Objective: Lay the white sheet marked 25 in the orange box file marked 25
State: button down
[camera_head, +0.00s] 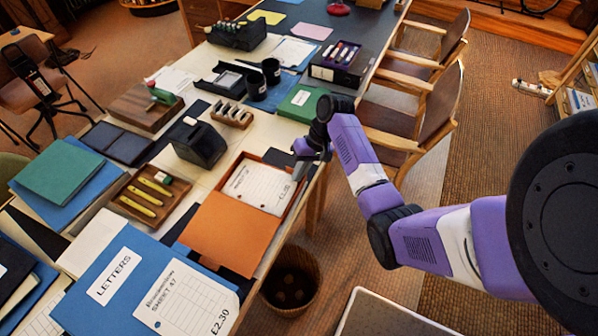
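An orange box file (229,232) lies open on the table, its lid flat toward the front. A white sheet (258,186) with ruled lines and print lies within the box's tray; its number is too small to read surely. My gripper (299,169) is at the right edge of this sheet, over the box's right wall. The fingertips are small and dark, so I cannot tell whether they are apart or touch the sheet. Another white sheet (187,300), printed SHEET 47 and £2.30, lies on a blue LETTERS folder (115,275) at the front.
Left of the box are a wooden tray with yellow items (150,197) and a black tape dispenser (199,143). A green box (302,103) and a wooden rack (231,114) stand behind it. Chairs (415,110) line the table's right side. A wicker basket (291,281) stands on the floor.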

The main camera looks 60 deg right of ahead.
jog(key=c, duration=1.6)
grip_release()
jog(key=shift+f, duration=0.1)
jog(key=v, duration=0.8)
